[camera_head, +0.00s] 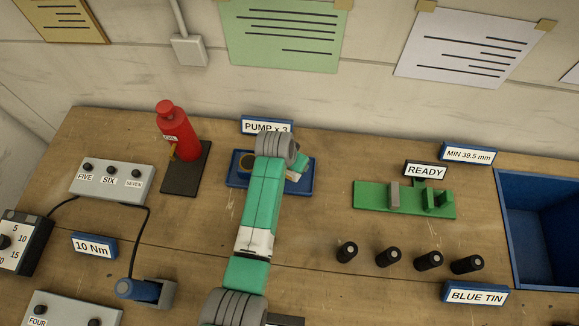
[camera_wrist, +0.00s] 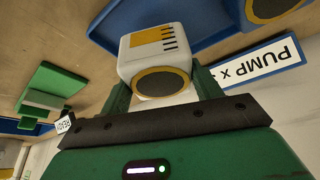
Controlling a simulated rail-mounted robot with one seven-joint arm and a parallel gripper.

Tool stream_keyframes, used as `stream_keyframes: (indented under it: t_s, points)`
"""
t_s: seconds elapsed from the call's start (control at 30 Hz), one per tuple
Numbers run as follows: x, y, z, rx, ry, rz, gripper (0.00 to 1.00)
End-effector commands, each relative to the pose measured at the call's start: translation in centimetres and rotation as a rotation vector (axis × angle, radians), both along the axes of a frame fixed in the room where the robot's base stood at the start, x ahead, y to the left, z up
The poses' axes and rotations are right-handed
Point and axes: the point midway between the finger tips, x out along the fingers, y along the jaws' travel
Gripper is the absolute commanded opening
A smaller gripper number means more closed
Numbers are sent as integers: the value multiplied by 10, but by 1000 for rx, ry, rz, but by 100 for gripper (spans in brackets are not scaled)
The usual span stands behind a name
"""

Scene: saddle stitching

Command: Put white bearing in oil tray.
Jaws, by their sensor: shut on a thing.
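The white bearing (camera_wrist: 155,48) is a pale block with a dark round face ringed in gold and a yellow marked patch on top. My gripper (camera_wrist: 162,88) is shut on it, with a green finger on each side. In the head view my gripper (camera_head: 298,168) is over the right part of the blue oil tray (camera_head: 235,183), and the bearing is mostly hidden by my arm. The oil tray also shows behind the bearing in the wrist view (camera_wrist: 212,22). I cannot tell whether the bearing touches the tray.
Another round dark part (camera_head: 247,163) with a gold ring sits in the tray's left side. A red bottle (camera_head: 175,130) on a dark plate stands left of the tray. A green fixture (camera_head: 375,197) and several black cylinders (camera_head: 388,257) are to the right. A blue bin (camera_head: 540,183) is far right.

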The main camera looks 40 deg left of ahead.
Motion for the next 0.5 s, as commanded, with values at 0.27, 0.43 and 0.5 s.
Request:
stream_keyframes:
  t_s: [0.27,0.43,0.5]
  points:
    - [0,0,-34,0,0,-1,25]
    - [0,0,-36,2,-2,-1,25]
    - [0,0,-36,2,-2,-1,25]
